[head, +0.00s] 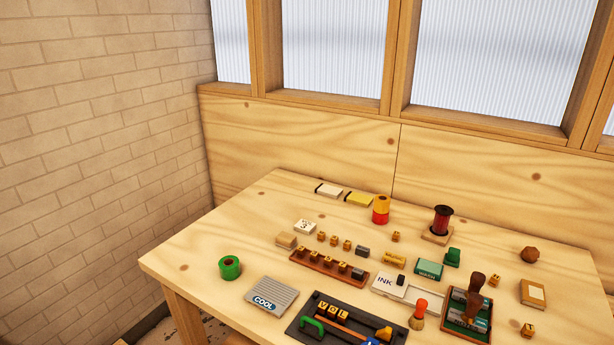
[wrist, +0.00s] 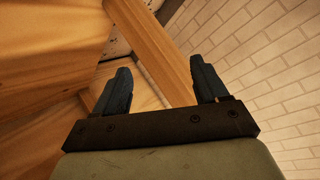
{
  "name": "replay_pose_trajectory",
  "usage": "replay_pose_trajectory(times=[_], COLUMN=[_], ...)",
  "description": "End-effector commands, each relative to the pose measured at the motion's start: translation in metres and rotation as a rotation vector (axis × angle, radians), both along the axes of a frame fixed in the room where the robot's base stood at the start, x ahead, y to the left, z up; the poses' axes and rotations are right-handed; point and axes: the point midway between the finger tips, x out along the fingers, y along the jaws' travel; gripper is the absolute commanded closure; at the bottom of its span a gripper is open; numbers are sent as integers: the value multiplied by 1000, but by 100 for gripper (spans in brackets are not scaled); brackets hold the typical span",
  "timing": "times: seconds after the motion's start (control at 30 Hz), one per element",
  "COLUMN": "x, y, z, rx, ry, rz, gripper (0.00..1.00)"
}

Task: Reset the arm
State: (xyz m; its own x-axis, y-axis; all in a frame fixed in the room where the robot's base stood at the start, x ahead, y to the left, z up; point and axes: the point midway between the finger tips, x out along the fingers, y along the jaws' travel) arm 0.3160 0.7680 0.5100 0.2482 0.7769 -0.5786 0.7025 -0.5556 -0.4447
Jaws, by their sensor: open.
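My gripper (wrist: 160,88) shows in the wrist view with its two dark fingers spread apart and nothing between them. Beyond it are wooden beams and a pale brick wall, seen at a tilt. The head view does not show my gripper or arm. In the head view, a green foil roll (head: 230,267) lies at the left of the wooden table (head: 205,245). A red and yellow stack of rolls (head: 381,210) stands near the back edge. A dark red spool (head: 442,219) stands on a small wooden base to its right.
A grey COOL plate (head: 272,295) and a dark tray (head: 300,331) with VOL blocks lie at the front. A brown rack (head: 328,267), an ink pad (head: 388,284) and stamps (head: 470,308) crowd the middle and right. The table's left corner is clear. A brick wall (head: 90,150) stands left.

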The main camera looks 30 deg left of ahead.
Motion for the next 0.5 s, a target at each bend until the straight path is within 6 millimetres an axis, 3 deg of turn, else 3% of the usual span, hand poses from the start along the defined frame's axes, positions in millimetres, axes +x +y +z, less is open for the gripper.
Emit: replay_pose_trajectory(times=[0.03, 0.2, 0.5], x=[14, 58, 116], y=[-29, -110, -245], z=[-17, -57, -94], rx=[-38, -164, -369], ry=[37, 111, 187], rz=[-38, -125, -215], gripper=[27, 27, 27])
